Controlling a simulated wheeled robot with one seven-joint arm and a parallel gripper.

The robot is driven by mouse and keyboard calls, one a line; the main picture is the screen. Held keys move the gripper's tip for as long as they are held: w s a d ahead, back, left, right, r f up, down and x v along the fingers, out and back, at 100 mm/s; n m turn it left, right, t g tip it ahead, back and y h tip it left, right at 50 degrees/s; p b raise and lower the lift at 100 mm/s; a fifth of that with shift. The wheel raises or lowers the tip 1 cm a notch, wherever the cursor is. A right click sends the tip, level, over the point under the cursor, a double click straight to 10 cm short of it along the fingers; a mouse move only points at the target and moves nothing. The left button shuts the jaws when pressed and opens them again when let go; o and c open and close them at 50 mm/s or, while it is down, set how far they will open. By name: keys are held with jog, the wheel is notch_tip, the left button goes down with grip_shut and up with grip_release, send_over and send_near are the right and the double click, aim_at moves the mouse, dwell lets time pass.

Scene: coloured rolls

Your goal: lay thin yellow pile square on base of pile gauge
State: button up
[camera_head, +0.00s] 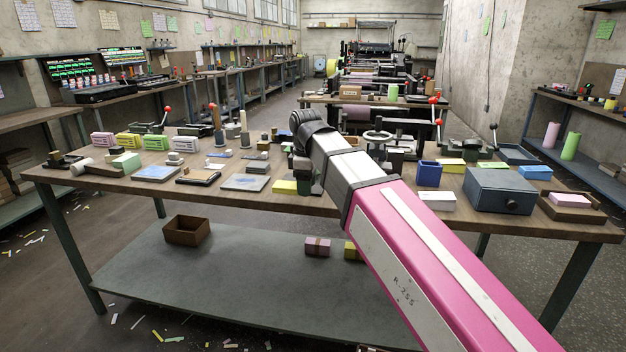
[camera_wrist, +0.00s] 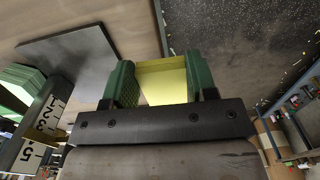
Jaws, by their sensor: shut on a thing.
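A thin yellow pile (camera_wrist: 164,88) is held between the green finger pads of my gripper (camera_wrist: 162,78) in the wrist view. In the head view, my gripper (camera_head: 306,186) is low over the near edge of the bench, partly hidden by my arm. A yellow block (camera_head: 284,187) shows beside it, probably the held pile. In the wrist view, an upright scale with black numbers (camera_wrist: 42,130), seemingly part of the pile gauge, stands at the left, apart from the pile. A grey plate (camera_wrist: 75,60) lies at upper left; I cannot tell whether it is the gauge's base.
The wooden bench (camera_head: 130,183) holds small tools and paper packs. A blue-grey plate (camera_head: 246,182) lies left of my gripper. A blue bin (camera_head: 429,173) and a grey box (camera_head: 500,192) stand at right. The bench edge and floor show in the wrist view.

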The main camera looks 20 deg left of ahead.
jog(key=w, duration=0.3)
jog(key=w+a, duration=0.1)
jog(key=w, duration=0.7)
jog(key=shift+a, duration=0.15)
jog(key=shift+f, duration=1.75)
jog(key=shift+f, duration=0.15)
jog(key=o, duration=1)
jog(key=shift+r, duration=6.15)
